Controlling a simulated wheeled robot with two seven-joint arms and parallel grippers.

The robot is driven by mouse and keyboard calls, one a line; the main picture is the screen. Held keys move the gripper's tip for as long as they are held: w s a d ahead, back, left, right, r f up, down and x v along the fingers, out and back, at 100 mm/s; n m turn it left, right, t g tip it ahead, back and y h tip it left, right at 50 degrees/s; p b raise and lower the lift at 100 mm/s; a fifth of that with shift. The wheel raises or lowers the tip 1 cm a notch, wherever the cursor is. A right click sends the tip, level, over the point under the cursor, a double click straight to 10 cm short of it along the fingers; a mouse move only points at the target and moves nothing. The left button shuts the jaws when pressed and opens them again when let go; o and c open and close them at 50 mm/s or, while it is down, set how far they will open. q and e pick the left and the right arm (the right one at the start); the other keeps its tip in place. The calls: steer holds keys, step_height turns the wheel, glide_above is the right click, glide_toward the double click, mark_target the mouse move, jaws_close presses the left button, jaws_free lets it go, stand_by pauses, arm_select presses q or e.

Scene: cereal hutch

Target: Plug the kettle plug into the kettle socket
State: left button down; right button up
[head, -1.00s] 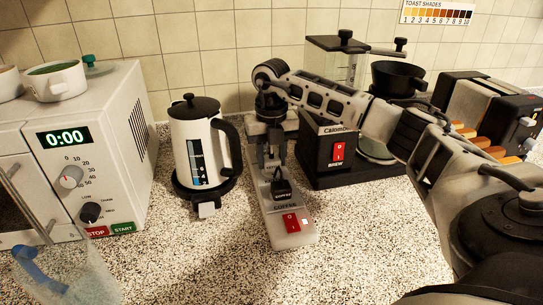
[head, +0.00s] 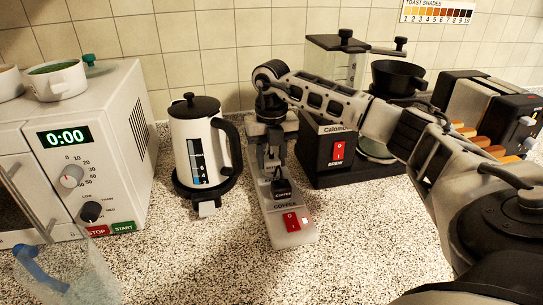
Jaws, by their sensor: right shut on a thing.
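A white power strip (head: 293,238) lies on the counter, with a black plug marked COFFEE (head: 283,190) in it and a red switch at its near end. My right gripper (head: 270,162) points down over the far part of the strip. It is shut on the kettle plug, which is mostly hidden between the fingers. The kettle socket is hidden below the gripper, and I cannot tell whether the plug is seated in it. The white kettle (head: 201,150) with black lid and handle stands upright on its black base, left of the strip. My left gripper is out of view.
A coffee maker (head: 338,150) with a red BREW switch stands close right of the strip. A toaster (head: 490,105) is at the far right, a microwave (head: 100,150) at the left. A clear jug (head: 75,280) is at front left.

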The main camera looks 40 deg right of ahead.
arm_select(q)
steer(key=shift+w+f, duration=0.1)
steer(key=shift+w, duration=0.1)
arm_select(e)
steer(key=shift+f, duration=0.35)
steer(key=o, duration=1)
steer(key=shift+r, duration=0.25)
step_height(320, 180, up, 10)
steer(key=shift+f+b, duration=0.25)
steer(key=shift+b, duration=0.3)
arm_select(q)
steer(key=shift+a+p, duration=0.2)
steer(key=shift+p, duration=0.7)
arm_select(e)
steer(key=shift+r, duration=2.9)
